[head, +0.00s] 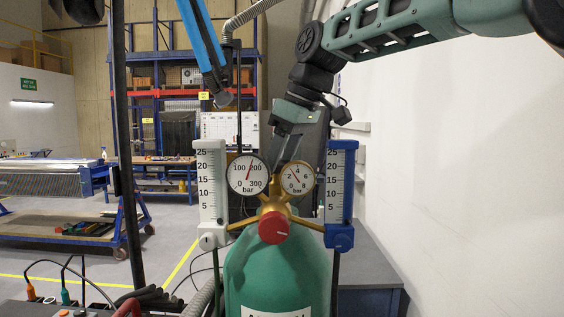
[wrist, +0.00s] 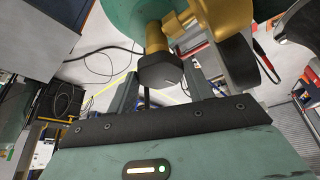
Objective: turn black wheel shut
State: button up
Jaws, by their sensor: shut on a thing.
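The black wheel (wrist: 160,72) is a dark faceted knob on a brass stem beside the green cylinder (wrist: 128,15). In the wrist view it sits between the two fingers of my gripper (wrist: 163,84), which is shut on it. In the head view my gripper (head: 296,152) comes down behind the two round gauges, and its fingertips and the black wheel are hidden there. The green cylinder (head: 277,268) stands upright in front, with a red knob (head: 273,227) on its brass valve body. I cannot tell from the picture how far the wheel is turned.
Two gauges, a left one (head: 248,174) and a right one (head: 297,178), stand close to my gripper. A white flowmeter (head: 210,195) and a blue-based one (head: 340,195) flank them. A grey cabinet (head: 370,285) stands behind at right. A blue arm (head: 203,45) hangs at upper left.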

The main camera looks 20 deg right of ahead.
jog(key=m, duration=0.2)
jog(key=m+t+h, duration=0.1)
jog(key=m, duration=0.1)
jog(key=shift+s+a+m+h, duration=0.1)
jog(key=shift+a+m+h, duration=0.1)
jog(key=shift+m+h, duration=0.1)
jog(key=m, duration=0.1)
jog(key=m+h, duration=0.1)
jog(key=m, duration=0.1)
jog(key=m+h, duration=0.1)
jog(key=m, duration=0.1)
jog(key=shift+a+r, duration=0.1)
jog(key=shift+a, duration=0.15)
jog(key=m+h, duration=0.1)
jog(key=m, duration=0.2)
jog(key=m+h+p, duration=0.1)
jog(key=m, duration=0.1)
jog(key=shift+a+m+g, duration=0.2)
jog(key=shift+m+g, duration=0.1)
jog(key=shift+m, duration=0.1)
jog(key=shift+w+a+m+g+h+p, duration=0.15)
jog(key=shift+m+g+h+p, duration=0.2)
jog(key=shift+m, duration=0.95)
jog(key=shift+w+m+g+h+p, duration=0.1)
jog(key=shift+m+g+h+p, duration=0.25)
jog(key=shift+m, duration=0.95)
jog(key=o, duration=1)
jog(key=shift+c, duration=0.2)
